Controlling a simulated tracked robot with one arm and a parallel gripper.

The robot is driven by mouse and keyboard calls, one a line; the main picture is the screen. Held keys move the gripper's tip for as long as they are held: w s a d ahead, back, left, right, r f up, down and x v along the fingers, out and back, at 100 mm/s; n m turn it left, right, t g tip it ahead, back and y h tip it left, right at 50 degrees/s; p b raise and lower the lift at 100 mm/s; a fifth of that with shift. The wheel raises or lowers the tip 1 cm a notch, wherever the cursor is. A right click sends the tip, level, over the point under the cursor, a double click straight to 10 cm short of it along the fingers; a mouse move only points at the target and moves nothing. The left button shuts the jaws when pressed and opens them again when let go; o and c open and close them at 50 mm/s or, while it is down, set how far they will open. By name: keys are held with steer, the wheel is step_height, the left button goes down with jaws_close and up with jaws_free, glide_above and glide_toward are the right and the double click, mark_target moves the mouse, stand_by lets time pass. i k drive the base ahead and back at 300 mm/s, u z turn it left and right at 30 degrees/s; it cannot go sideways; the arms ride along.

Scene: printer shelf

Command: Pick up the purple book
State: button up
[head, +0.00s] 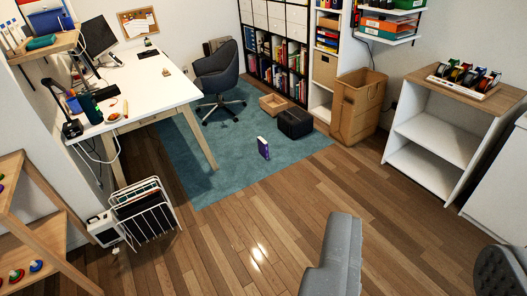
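The purple book (263,148) stands upright on the teal rug (205,165), near the middle of the head view. It is small and narrow from here, with a pale mark on its spine or cover. A grey angular part of my arm or gripper (338,262) enters from the bottom edge, over the wood floor. It is well apart from the book. I see no clear pair of fingertips, so I cannot tell whether the gripper is open or shut. Nothing visible is held.
A black box (295,123) and an open wooden box (273,104) sit behind the book. A white desk (150,88) and office chair (218,80) are left. A cardboard bin (357,105) and shelf unit (440,140) are right. The wood floor (235,225) in front is clear.

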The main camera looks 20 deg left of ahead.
mark_target(262, 145)
steer(key=u, duration=0.2)
steer(key=i, duration=2.15)
steer(key=u, duration=0.4)
steer(key=i, duration=3.05)
steer(key=z, duration=0.05)
